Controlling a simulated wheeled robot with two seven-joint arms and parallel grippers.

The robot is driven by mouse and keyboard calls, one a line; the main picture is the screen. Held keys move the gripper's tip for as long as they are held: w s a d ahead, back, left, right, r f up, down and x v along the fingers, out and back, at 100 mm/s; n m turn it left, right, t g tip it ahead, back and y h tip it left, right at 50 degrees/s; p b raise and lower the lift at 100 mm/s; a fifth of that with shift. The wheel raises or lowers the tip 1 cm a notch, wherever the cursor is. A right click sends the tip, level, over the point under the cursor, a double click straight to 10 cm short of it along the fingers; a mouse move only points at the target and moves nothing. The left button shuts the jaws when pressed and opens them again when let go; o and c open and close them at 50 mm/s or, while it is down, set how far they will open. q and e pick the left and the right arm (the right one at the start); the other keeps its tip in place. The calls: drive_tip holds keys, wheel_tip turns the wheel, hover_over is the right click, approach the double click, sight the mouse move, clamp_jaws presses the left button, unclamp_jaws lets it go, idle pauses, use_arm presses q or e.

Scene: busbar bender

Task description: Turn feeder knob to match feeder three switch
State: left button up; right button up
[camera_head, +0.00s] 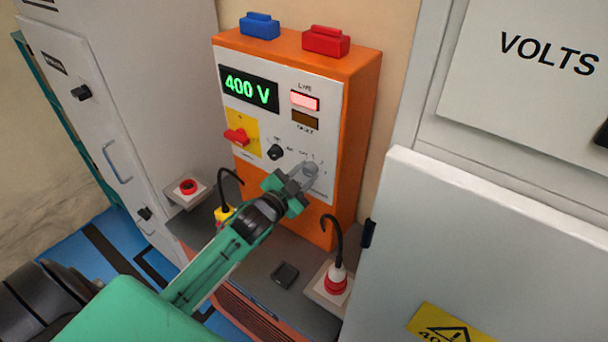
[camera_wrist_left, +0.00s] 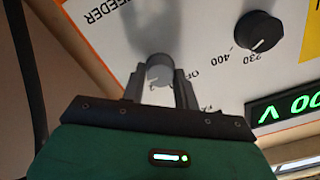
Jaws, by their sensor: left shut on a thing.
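My left gripper (camera_head: 306,177) reaches the lower right of the orange box's white panel (camera_head: 325,120). It is shut on a grey feeder knob (camera_wrist_left: 159,66), with one finger on each side of it. The word FEEDER is printed near this knob in the left wrist view, where my left gripper (camera_wrist_left: 160,88) comes in from below. The fingers partly hide the knob and its position marks, so I cannot tell its setting. I cannot single out a switch marked feeder three. My right gripper is not in view.
Beside the held knob are a black knob (camera_head: 275,152) marked 230 and 400 and a red switch (camera_head: 237,136). The display (camera_head: 249,89) reads 400 V. A grey cabinet (camera_head: 150,70) stands left; a pale cabinet door (camera_head: 480,240) stands close on the right.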

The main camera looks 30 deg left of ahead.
use_arm(q)
drive_tip(key=o, duration=1)
drive_tip(key=shift+c, duration=0.2)
drive_tip(key=shift+s, duration=0.1)
drive_tip(key=shift+s+f, duration=0.1)
drive_tip(key=shift+s, duration=0.2)
drive_tip(key=s+a+b, duration=0.2)
drive_tip(key=s+b, duration=0.3)
drive_tip(key=s, duration=0.8)
